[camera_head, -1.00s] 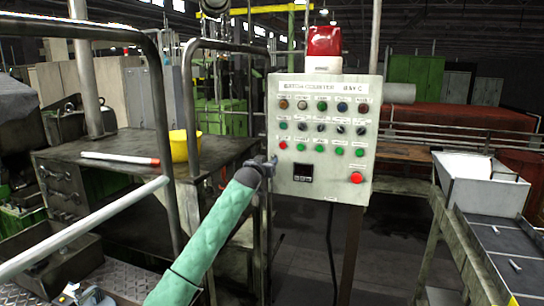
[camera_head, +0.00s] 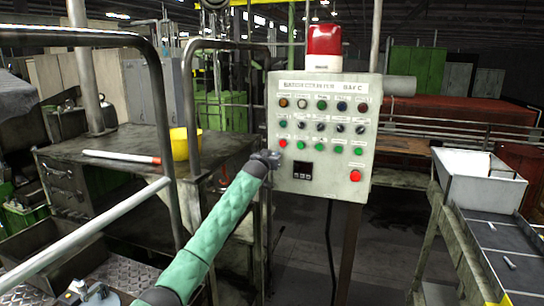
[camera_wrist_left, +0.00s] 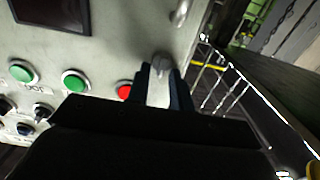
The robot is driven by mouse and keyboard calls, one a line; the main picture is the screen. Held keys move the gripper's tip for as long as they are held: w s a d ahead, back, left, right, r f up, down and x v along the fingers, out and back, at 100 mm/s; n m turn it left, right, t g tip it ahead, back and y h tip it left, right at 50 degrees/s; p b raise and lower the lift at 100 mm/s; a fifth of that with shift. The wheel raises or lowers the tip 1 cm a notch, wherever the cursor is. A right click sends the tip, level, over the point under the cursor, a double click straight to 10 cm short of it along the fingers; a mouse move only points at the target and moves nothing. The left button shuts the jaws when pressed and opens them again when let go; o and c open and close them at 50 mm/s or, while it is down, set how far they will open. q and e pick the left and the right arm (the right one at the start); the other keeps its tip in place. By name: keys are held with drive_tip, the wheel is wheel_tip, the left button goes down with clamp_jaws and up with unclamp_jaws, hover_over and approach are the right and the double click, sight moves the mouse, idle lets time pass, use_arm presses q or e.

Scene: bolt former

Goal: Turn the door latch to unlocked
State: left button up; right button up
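The control panel box (camera_head: 322,135) stands in the middle of the head view, with a grey door carrying several buttons and knobs. My left gripper (camera_head: 269,158) is at the left edge of this door, at the height of the lowest button row. In the left wrist view, my left gripper (camera_wrist_left: 160,75) has two dark fingers with a light gap between them. A small grey latch (camera_wrist_left: 161,62) shows at the fingertips, between the two fingers. Whether the fingers touch it is unclear. A second grey latch-like piece (camera_wrist_left: 182,12) lies further along the same edge. My right gripper is not in view.
A red beacon (camera_head: 324,40) tops the box. A dark workbench (camera_head: 60,140) with a yellow container (camera_head: 180,145) and metal rails stands at the left. A hopper (camera_head: 470,180) stands at the right. Red (camera_wrist_left: 124,92) and green (camera_wrist_left: 73,80) buttons are near the fingers.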

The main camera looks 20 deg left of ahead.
use_arm(q)
clamp_jaws()
